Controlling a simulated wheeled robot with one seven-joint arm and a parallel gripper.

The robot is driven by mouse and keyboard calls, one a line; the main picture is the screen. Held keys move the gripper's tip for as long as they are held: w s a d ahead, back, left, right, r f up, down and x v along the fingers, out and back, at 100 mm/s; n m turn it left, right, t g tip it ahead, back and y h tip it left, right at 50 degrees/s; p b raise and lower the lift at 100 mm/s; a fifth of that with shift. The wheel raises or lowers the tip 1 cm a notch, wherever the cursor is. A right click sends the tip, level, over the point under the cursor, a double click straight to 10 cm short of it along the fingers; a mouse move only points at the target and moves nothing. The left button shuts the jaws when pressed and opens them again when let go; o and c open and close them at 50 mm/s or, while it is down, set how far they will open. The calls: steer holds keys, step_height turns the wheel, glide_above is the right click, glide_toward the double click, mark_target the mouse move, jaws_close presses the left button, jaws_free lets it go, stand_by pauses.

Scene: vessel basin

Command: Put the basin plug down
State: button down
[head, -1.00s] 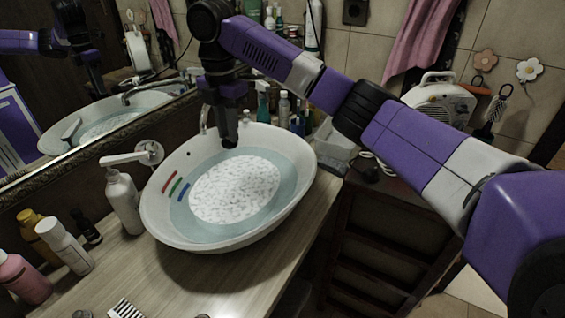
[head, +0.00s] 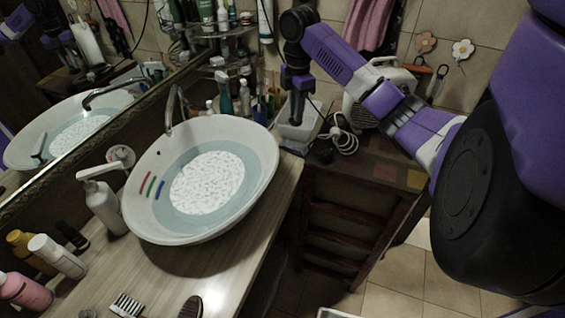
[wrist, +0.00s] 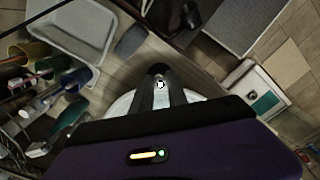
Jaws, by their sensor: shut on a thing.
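The basin (head: 262,165) is a white oval bowl on the counter, holding water with a white speckled patch in its middle. My gripper (head: 296,118) points down beyond the basin's right side, over the counter end near a grey tray (head: 312,130). In the wrist view, my gripper (wrist: 160,88) is shut on a small pale thing with dark marks, taken as the basin plug (wrist: 160,84). Most of the plug is hidden by the fingers, and it cannot be made out in the head view. The basin's white rim (wrist: 120,106) shows behind the fingers in the wrist view.
A tap (head: 170,110) rises behind the basin. Bottles and cups (head: 224,95) crowd the back corner. A soap dispenser (head: 100,205) stands left of the basin. A white cable (head: 340,138) lies right of the tray. The counter front (head: 215,270) has bare room.

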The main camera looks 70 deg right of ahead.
steer(key=shift+w, duration=0.35)
steer(key=shift+d+f+m, duration=0.15)
steer(key=shift+f+m, duration=0.15)
steer(key=shift+f, duration=0.05)
step_height(320, 180, down, 14)
steer(key=b, duration=0.4)
steer(key=shift+f, duration=2.65)
steer(key=shift+f, duration=0.1)
steer(key=c, duration=1.3)
jaws_free()
